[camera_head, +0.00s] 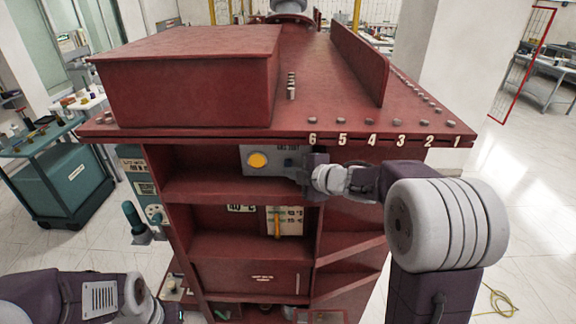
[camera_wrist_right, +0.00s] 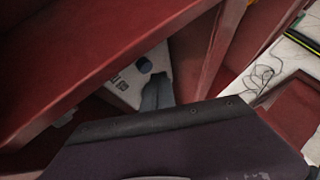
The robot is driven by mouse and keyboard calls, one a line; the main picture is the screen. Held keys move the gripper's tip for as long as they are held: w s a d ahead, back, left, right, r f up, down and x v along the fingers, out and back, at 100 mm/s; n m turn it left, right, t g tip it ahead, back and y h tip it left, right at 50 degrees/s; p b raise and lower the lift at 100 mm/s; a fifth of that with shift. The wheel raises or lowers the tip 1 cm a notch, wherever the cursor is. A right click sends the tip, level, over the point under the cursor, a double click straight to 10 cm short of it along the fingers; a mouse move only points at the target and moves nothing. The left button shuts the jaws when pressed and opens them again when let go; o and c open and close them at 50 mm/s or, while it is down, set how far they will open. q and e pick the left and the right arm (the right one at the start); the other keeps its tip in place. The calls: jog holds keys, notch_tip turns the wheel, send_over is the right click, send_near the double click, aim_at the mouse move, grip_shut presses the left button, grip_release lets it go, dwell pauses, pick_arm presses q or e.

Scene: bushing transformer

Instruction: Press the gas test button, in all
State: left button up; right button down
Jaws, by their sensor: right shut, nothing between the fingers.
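The grey gas test panel (camera_head: 270,151) sits in the upper bay of the dark red transformer cabinet. It has a round yellow-orange disc on its left and lettering at the top. In the right wrist view a blue round button (camera_wrist_right: 144,65) stands out from the pale lettered panel (camera_wrist_right: 124,88). My right gripper (camera_wrist_right: 160,80) is shut and empty, its fingertips close to the button, just below and right of it. I cannot tell whether they touch. In the head view my right gripper (camera_head: 304,175) covers the panel's right part. My left arm is at lower left; its fingers are not visible.
The cabinet's overhanging lid (camera_head: 225,132), numbered 6 to 1, lies above the panel. A red slanted brace (camera_head: 345,277) is at right.

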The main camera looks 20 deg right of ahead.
jog(key=shift+s+a, duration=0.1)
jog(key=shift+s, duration=0.15)
jog(key=s, duration=0.2)
jog(key=s+a+b, duration=0.1)
jog(key=s, duration=0.1)
jog(key=shift+s+a, duration=0.1)
dwell(0.4)
